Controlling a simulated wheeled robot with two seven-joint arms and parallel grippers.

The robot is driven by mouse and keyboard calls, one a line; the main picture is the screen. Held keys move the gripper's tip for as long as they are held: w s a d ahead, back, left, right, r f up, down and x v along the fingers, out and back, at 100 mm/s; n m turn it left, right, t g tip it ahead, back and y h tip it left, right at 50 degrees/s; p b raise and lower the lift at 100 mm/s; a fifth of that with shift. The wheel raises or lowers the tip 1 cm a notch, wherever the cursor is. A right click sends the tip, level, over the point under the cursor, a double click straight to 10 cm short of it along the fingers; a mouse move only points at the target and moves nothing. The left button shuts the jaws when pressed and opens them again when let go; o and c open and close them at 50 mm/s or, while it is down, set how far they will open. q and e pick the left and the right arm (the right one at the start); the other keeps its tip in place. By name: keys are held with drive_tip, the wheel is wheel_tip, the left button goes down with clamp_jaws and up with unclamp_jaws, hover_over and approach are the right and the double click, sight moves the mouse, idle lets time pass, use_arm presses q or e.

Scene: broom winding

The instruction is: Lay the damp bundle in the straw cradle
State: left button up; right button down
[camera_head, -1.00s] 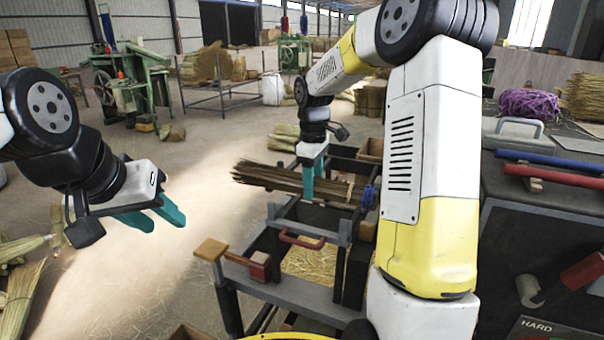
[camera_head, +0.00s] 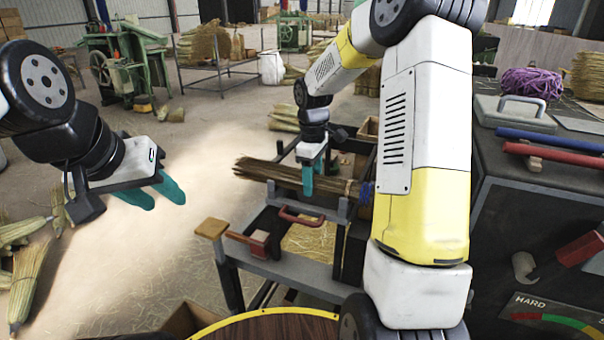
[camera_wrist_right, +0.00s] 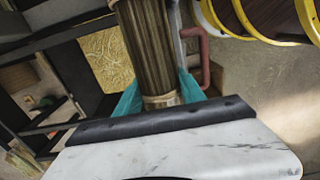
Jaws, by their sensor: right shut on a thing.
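A long brown straw bundle (camera_head: 270,173) lies level above the far part of the low grey bench. My right gripper (camera_head: 308,180) is shut on the bundle, with its teal fingers on either side. The right wrist view shows the bundle (camera_wrist_right: 150,45) between the teal fingers, its pale end near the palm. A straw-lined compartment (camera_head: 312,240), which looks like the straw cradle, is in the bench below and nearer than the bundle; the straw also shows in the right wrist view (camera_wrist_right: 107,60). My left gripper (camera_head: 152,194) is open and empty, left of the bench.
A red handle (camera_head: 301,216) stands on the bench between bundle and straw. A dark cabinet (camera_head: 520,220) with red and blue bars is at the right. Loose straw bundles (camera_head: 25,280) lie on the left floor.

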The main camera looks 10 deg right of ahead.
drive_tip(key=c, duration=0.6)
unclamp_jaws()
drive_tip(key=shift+r, duration=0.1)
wheel_tip(320, 180, up, 8)
drive_tip(key=shift+f, duration=0.25)
drive_tip(key=shift+r, duration=0.1)
